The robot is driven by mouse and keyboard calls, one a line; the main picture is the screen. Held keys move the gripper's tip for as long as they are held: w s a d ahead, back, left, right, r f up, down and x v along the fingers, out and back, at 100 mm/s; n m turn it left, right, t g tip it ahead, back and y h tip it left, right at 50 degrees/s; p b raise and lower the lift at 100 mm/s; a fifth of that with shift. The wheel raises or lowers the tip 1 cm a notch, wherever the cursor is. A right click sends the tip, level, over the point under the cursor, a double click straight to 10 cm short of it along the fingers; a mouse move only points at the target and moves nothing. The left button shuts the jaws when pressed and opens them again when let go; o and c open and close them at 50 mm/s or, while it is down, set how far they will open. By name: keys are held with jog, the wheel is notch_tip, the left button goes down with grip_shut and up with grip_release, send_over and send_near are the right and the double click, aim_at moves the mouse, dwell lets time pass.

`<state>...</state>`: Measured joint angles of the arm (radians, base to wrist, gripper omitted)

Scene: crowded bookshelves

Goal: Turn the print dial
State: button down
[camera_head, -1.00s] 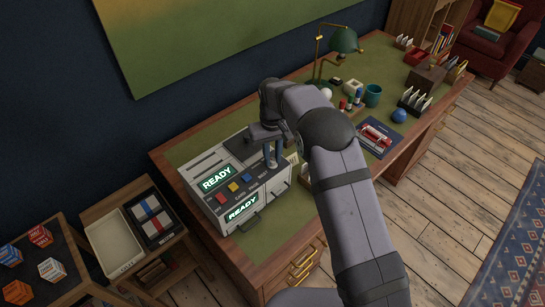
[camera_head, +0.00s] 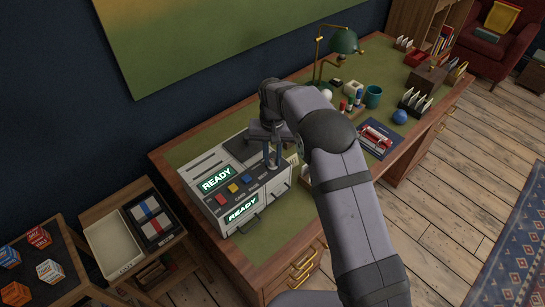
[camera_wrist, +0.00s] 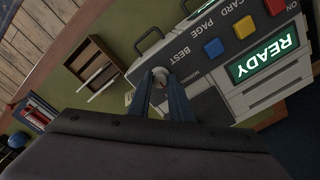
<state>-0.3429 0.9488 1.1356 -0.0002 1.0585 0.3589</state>
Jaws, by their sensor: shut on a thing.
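The printer (camera_head: 235,185) is a light grey box on the desk's near left corner, with two lit READY screens and a row of coloured buttons. Its print dial (camera_wrist: 160,73) is a small pale round knob beside the BEST and NORMAL markings in the wrist view. My gripper (camera_head: 272,162) points down at the right end of the printer's panel. In the wrist view my gripper (camera_wrist: 163,82) has its two fingers on either side of the dial, shut on it. The fingers cover part of the dial, and in the head view it is hidden.
The green-topped desk (camera_head: 205,136) holds a lamp (camera_head: 343,42), a teal mug (camera_head: 373,97) and several small items at the back right. A side table with a white tray (camera_head: 113,245) stands left of the desk. A wooden holder (camera_wrist: 95,68) sits near the printer.

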aim_at(273, 161)
jog(key=shift+w+r, duration=0.1)
jog(key=c, duration=1.6)
grip_release()
jog(key=shift+r+b, duration=1.2)
jog(key=shift+r, duration=2.45)
